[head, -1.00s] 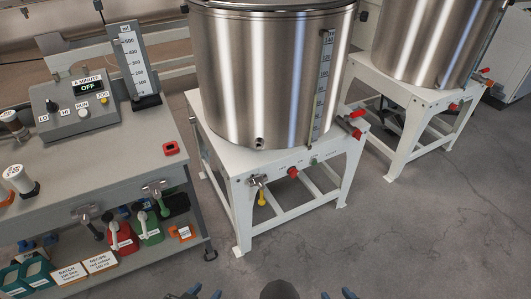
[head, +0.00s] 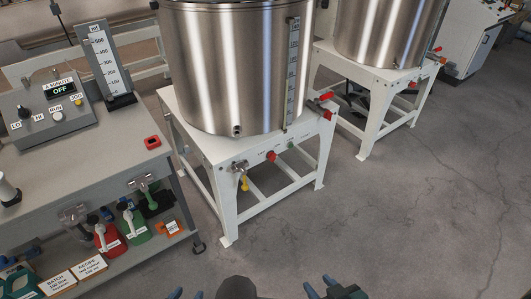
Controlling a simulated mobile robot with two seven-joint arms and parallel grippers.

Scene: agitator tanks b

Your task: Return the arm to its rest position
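My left gripper (head: 187,294) is at the bottom edge, with only its blue-grey fingertips showing, apart from each other. My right gripper (head: 322,287) is also at the bottom edge, to the right of it. Its two fingertips are apart and I see nothing between them. Both grippers appear over the bare floor, in front of the near tank stand, and touch nothing that I can see. Most of both arms is out of view.
A steel tank (head: 230,70) stands on a white stand (head: 228,205) with a yellow-handled valve. A second tank (head: 380,30) stands behind right. A grey bench (head: 110,160) with control box (head: 50,110) and jugs underneath is left. The floor (head: 410,220) at right is clear.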

